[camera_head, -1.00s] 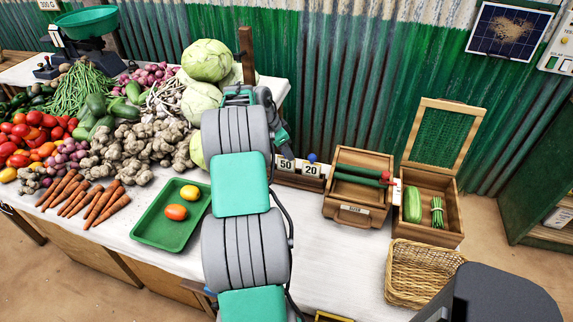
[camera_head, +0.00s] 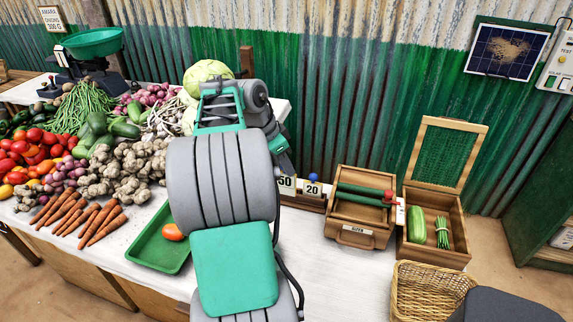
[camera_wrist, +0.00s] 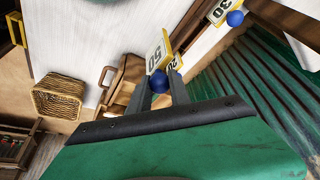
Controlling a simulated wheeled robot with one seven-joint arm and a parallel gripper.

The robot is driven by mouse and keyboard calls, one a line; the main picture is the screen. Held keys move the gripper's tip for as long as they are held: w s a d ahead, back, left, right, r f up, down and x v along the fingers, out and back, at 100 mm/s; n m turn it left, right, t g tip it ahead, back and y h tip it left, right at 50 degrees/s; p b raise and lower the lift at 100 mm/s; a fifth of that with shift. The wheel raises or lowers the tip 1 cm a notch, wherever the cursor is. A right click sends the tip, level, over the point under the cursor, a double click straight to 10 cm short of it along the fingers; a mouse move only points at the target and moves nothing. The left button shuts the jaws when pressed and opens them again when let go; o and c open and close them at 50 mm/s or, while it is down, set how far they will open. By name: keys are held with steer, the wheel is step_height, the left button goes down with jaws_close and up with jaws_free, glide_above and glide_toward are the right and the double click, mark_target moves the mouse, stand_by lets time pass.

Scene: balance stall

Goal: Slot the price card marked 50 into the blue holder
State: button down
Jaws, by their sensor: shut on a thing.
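The price card marked 50 (camera_head: 286,184) stands at the left of a wooden rack (camera_head: 303,202), partly covered by my gripper. In the wrist view the 50 card (camera_wrist: 157,53) shows just beyond the fingertips, with its blue ball knob (camera_wrist: 157,82) between them. My gripper (camera_wrist: 163,88) is shut on this knob. I cannot tell whether the card's lower edge is still in the rack. The card marked 20 (camera_head: 312,189), also with a blue knob, stands to its right. No blue holder can be made out in either view.
Right of the rack are a wooden box (camera_head: 352,236) with green rods, an open-lidded crate (camera_head: 414,251) and a wicker basket (camera_head: 402,298). A green tray (camera_head: 150,247) and vegetables lie left. A card marked 30 (camera_wrist: 219,14) shows in the wrist view. The corrugated wall stands behind.

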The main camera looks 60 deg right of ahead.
steer(key=shift+s+a+r+p, duration=0.15)
steer(key=shift+a+r+p, duration=0.35)
steer(key=shift+r, duration=0.3)
steer(key=shift+s+a+r+p, duration=0.15)
steer(key=shift+a+r+p, duration=0.35)
steer(key=shift+r, duration=0.3)
steer(key=shift+s+a+r+p, duration=0.15)
steer(key=shift+a+r+p, duration=0.2)
steer(key=shift+r+p, duration=0.35)
